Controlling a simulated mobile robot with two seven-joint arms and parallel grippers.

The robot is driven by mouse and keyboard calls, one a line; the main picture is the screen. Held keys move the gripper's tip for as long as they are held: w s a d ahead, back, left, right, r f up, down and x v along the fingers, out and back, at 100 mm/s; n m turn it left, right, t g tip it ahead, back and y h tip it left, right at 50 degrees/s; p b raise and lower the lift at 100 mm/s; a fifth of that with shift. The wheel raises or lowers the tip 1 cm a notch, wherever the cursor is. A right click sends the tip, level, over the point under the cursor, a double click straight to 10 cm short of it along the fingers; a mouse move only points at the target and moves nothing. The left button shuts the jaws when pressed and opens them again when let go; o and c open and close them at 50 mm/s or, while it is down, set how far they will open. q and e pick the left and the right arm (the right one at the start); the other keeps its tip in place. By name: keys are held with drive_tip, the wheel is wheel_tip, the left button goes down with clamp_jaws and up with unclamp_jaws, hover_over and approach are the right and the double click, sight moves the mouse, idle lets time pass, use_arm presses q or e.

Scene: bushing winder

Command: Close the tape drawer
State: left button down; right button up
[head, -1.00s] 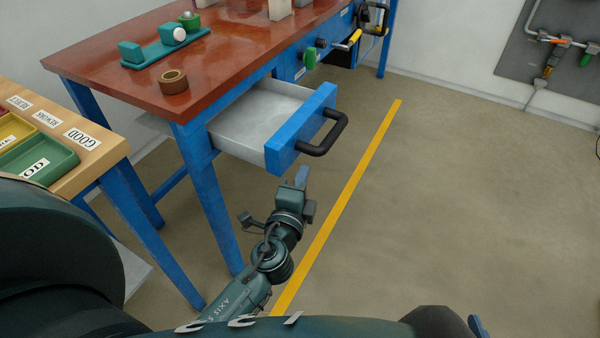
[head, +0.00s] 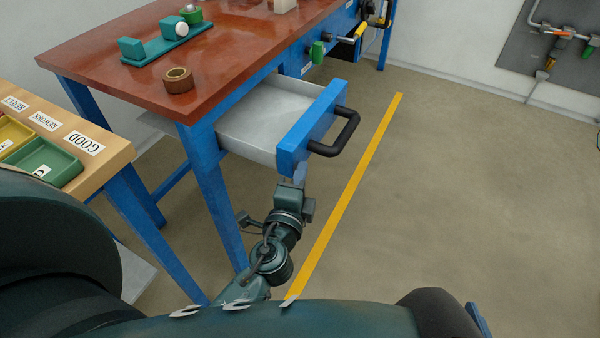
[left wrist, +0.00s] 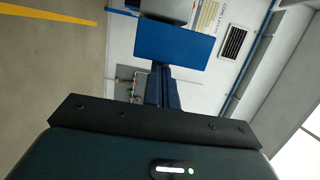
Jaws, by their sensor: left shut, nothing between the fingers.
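The tape drawer (head: 258,120) stands pulled out from under the red-topped bench, its grey inside empty where I can see it. It has a blue front (head: 312,130) with a black bar handle (head: 345,135). My left gripper (head: 298,174) is shut and empty, just below the near end of the drawer front. I cannot tell whether its tips touch the front. In the left wrist view the shut blue fingers (left wrist: 162,88) point toward a blue panel (left wrist: 172,46), which looks like the drawer front. My right gripper is not in view.
The bench (head: 130,75) carries a brown tape roll (head: 178,80) and a teal fixture (head: 160,46). A blue bench leg (head: 212,190) stands left of my left arm. A side table with trays (head: 50,165) is at the left. Floor beyond the yellow line (head: 345,195) is clear.

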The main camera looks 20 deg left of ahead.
sight(232, 143)
use_arm(q)
drive_tip(key=a, duration=0.5)
drive_tip(key=w+a, duration=0.1)
drive_tip(key=a, duration=1.1)
drive_tip(key=shift+w+a, duration=0.15)
drive_tip(key=shift+w, duration=0.1)
drive_tip(key=shift+a, duration=0.35)
drive_tip(key=shift+d, duration=0.2)
